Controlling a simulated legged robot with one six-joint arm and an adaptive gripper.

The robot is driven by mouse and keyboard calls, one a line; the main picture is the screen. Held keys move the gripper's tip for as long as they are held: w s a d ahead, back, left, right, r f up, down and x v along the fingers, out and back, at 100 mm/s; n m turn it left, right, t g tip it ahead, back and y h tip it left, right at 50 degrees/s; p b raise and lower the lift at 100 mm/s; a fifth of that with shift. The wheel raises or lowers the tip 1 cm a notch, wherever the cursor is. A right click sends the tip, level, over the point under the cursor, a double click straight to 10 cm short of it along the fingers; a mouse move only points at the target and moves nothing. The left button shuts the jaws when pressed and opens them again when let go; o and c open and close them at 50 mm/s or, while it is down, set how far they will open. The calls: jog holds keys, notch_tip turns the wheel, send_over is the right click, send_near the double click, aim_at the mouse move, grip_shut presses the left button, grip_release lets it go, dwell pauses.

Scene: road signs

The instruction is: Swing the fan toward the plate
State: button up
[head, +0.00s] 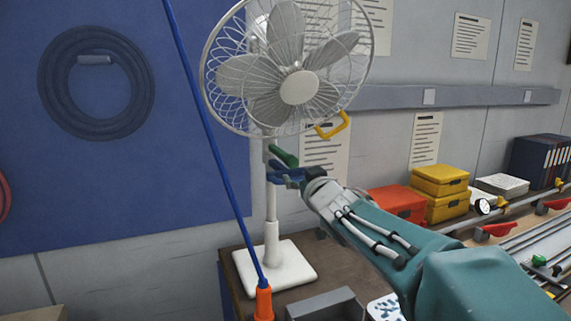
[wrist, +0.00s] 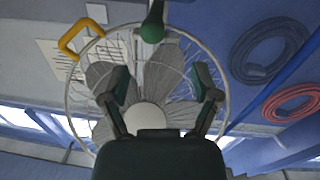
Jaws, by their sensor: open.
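The white fan (head: 298,87) stands upright on a square white base (head: 275,268), its caged head facing forward. A yellow handle (head: 333,125) hangs at the cage's lower right, and a green knob (head: 284,157) sits below the head by the pole. My gripper (head: 284,174) is just under the green knob, close to the pole; I cannot tell if it touches. In the wrist view my gripper (wrist: 162,83) is open, fingers apart before the fan (wrist: 150,115), with the green knob (wrist: 152,25) beyond. A white piece with blue marks (head: 384,307), possibly the plate, is partly hidden by my arm.
A blue rod (head: 215,145) with an orange end (head: 263,303) slants up left of the fan. A grey box (head: 325,303) sits at the front. Red (head: 397,203) and yellow boxes (head: 440,190) stand right, behind my arm. A dark coiled hose (head: 95,82) hangs on the wall.

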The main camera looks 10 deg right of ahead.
aim_at(294, 165)
jog(key=w, duration=0.9)
jog(key=shift+f, duration=0.15)
jog(key=shift+w+a, duration=0.25)
jog(key=shift+w, duration=0.25)
jog(key=shift+d, duration=0.15)
grip_shut()
